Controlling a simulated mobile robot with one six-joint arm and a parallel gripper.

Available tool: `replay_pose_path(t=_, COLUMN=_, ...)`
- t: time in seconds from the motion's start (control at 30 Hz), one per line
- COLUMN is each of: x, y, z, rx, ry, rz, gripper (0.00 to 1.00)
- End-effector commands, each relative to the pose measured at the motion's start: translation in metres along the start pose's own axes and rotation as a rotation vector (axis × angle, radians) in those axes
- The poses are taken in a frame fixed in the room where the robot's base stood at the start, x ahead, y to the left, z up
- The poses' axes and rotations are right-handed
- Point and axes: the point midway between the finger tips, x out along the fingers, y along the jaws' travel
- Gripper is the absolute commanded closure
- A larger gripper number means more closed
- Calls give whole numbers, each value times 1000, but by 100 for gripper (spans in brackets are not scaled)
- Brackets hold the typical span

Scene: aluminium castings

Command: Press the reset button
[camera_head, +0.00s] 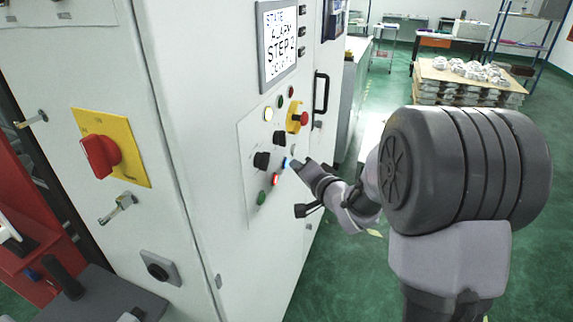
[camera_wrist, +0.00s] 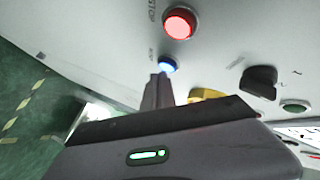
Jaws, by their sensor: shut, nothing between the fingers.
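The control panel on the white cabinet carries a lit blue button (camera_head: 285,163), which also shows in the wrist view (camera_wrist: 168,66). Its label is too small to read, so I cannot confirm that it is the reset button. My gripper (camera_head: 296,164) is shut and empty, its fingertips right in front of the blue button. In the wrist view the shut fingertips (camera_wrist: 158,78) overlap the button's lower edge. I cannot tell whether they touch it.
A lit red button (camera_wrist: 179,23) is close to the blue one. A black knob (camera_head: 262,160), a green button (camera_head: 261,197) and a red-and-yellow emergency stop (camera_head: 297,118) share the panel. A door handle (camera_head: 321,93) sticks out to the right.

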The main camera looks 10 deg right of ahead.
Motion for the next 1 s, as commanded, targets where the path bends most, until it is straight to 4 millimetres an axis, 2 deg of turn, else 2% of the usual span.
replay_pose_path(t=1.0, x=6, y=-5, z=5, rx=-1, ry=-1, rz=0, gripper=100)
